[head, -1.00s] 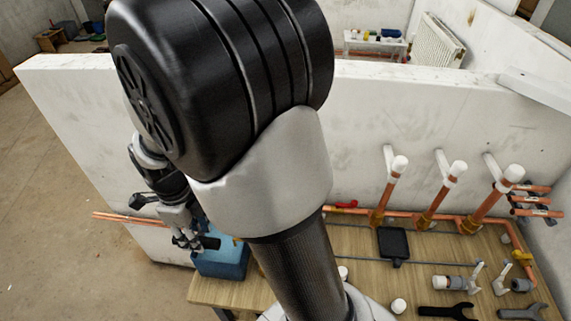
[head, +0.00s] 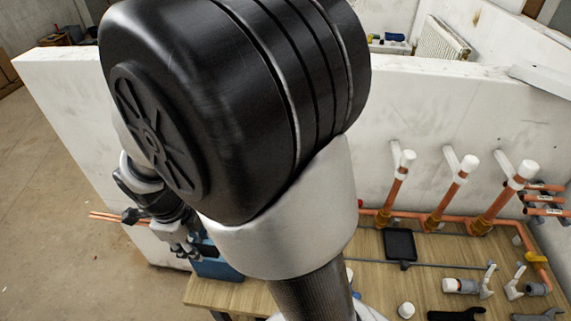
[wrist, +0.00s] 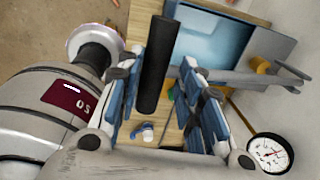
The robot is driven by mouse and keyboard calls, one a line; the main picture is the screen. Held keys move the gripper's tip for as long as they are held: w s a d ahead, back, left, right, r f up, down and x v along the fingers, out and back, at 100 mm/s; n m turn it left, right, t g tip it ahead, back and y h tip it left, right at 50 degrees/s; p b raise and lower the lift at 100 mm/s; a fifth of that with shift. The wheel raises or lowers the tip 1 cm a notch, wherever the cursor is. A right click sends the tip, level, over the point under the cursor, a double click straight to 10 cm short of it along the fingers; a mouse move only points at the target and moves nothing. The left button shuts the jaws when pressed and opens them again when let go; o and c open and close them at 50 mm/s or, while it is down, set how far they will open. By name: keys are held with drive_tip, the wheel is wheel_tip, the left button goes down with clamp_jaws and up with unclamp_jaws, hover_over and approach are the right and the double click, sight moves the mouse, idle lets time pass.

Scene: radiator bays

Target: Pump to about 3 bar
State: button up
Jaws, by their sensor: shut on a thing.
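The test pump's blue tank (head: 218,270) stands at the left end of the wooden bench in the head view, partly hidden by my arm. In the wrist view its blue basin (wrist: 215,35) lies beyond the fingers. A black lever grip (wrist: 157,60) runs between my blue-padded fingers. My gripper (wrist: 163,75) is shut on this grip; in the head view it shows small (head: 190,250) beside the tank. A round white pressure gauge (wrist: 270,153) is at the lower right of the wrist view. Its reading is too small to tell.
Copper pipes with white caps (head: 467,164) rise along the white wall behind the bench. A black tray-like piece (head: 400,243), loose valves and a dark spanner (head: 455,314) lie on the bench. Bare floor (head: 60,200) is open at the left.

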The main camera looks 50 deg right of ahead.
drive_tip(key=shift+s+a+f+t+h+b, duration=0.15)
drive_tip(key=shift+f+t+h+b, duration=0.2)
drive_tip(key=shift+f+b, duration=1.15)
drive_tip(key=shift+r+b, duration=0.3)
drive_tip(key=shift+r, duration=0.1)
drive_tip(key=shift+f, duration=0.2)
drive_tip(key=f+b, duration=0.1)
drive_tip(key=b, duration=0.1)
drive_tip(key=s+f+b, duration=0.1)
drive_tip(key=f+b, duration=0.1)
drive_tip(key=shift+a+f, duration=0.2)
drive_tip(key=shift+f, duration=0.1)
drive_tip(key=shift+w, duration=0.1)
drive_tip(key=shift+g+y, duration=0.85)
drive_tip(key=shift+y, duration=0.1)
drive_tip(key=r+p, duration=0.2)
drive_tip(key=p, duration=0.1)
drive_tip(key=r+p, duration=0.2)
drive_tip(key=p, duration=0.1)
drive_tip(key=d+r+p, duration=0.1)
drive_tip(key=r+p, duration=0.1)
drive_tip(key=p, duration=0.1)
drive_tip(key=shift+w+r, duration=0.25)
drive_tip(key=shift+w, duration=0.15)
drive_tip(key=shift+c, duration=0.2)
